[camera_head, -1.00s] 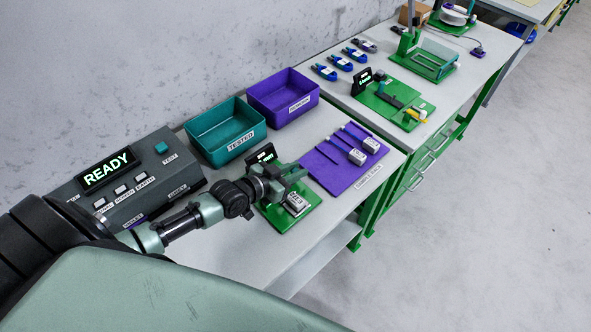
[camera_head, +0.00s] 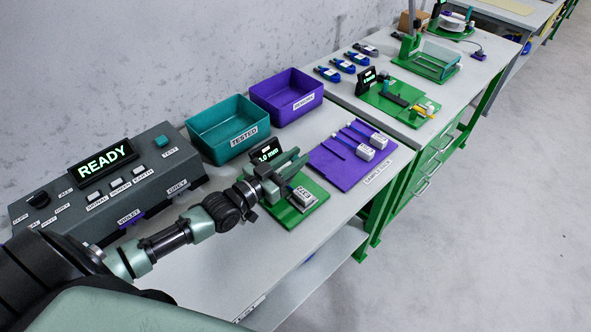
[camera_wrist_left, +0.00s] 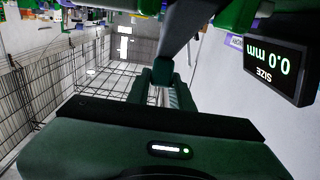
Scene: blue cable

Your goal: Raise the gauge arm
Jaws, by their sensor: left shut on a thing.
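The size gauge is a green plate (camera_head: 287,214) at the front edge of the near bench, with a small black display (camera_head: 266,151) behind it. The display also shows upside down in the left wrist view (camera_wrist_left: 277,68), where it reads 0.0 mm. A white labelled connector block (camera_head: 303,198) sits on the plate. My left gripper (camera_head: 290,166) is over the plate, beside the display, with its jaws shut on the gauge arm. The gripper mostly hides that arm in the head view. My right gripper is not in view.
A grey tester console (camera_head: 110,190) reading READY stands left. A teal TESTED bin (camera_head: 225,125) and a purple bin (camera_head: 287,97) stand behind. A purple mat (camera_head: 340,170) with more connector blocks lies right of the gauge. A second bench (camera_head: 375,30) holds green fixtures and cables.

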